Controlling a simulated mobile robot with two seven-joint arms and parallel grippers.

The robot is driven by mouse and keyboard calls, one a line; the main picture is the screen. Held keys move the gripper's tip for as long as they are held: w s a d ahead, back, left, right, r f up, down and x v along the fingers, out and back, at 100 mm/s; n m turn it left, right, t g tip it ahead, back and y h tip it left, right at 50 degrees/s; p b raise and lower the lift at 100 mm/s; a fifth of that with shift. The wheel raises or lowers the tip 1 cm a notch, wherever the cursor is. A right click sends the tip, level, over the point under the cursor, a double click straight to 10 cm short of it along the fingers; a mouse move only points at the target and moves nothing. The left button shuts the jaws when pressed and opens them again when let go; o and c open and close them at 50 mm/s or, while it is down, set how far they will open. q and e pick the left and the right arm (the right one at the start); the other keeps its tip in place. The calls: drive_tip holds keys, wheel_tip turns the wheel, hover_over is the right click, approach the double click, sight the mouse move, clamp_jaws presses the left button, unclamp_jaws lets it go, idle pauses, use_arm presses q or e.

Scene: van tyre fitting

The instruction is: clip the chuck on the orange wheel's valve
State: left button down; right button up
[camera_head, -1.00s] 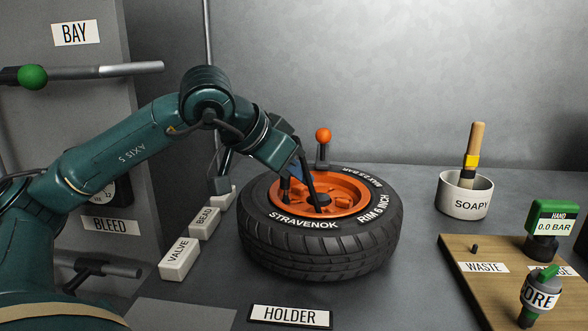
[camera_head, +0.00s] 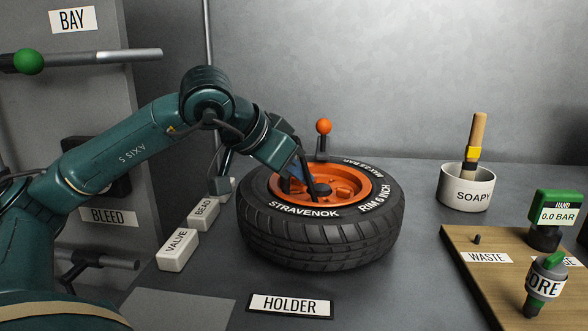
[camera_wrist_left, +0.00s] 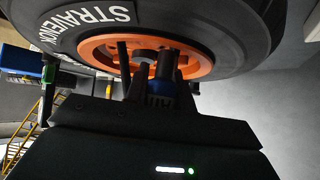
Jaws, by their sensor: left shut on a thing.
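The orange wheel (camera_head: 350,182), a black tyre on an orange rim, lies flat on the bench. It also shows in the left wrist view (camera_wrist_left: 204,66), close ahead of the jaws. My left gripper (camera_head: 299,184) reaches down over the rim's near left part. It is shut on a blue chuck with white lettering (camera_wrist_left: 161,90), of which a little blue shows in the head view (camera_head: 294,169). The chuck points at the rim; the fingers and a dark cylinder beyond crowd its tip. I cannot make out the valve or whether the chuck touches it. My right gripper is not in view.
An orange-knobbed lever (camera_head: 323,127) stands behind the wheel. VALVE (camera_head: 177,250) and BEAD (camera_head: 203,213) blocks lie left. A HOLDER plate (camera_head: 291,306) is in front. A SOAPY pot (camera_head: 466,189) and a wooden board (camera_head: 470,273) with tools are right. Bare bench lies between.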

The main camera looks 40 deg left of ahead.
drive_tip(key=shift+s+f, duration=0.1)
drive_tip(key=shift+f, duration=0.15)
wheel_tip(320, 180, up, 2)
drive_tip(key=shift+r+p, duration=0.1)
drive_tip(key=shift+p, duration=0.9)
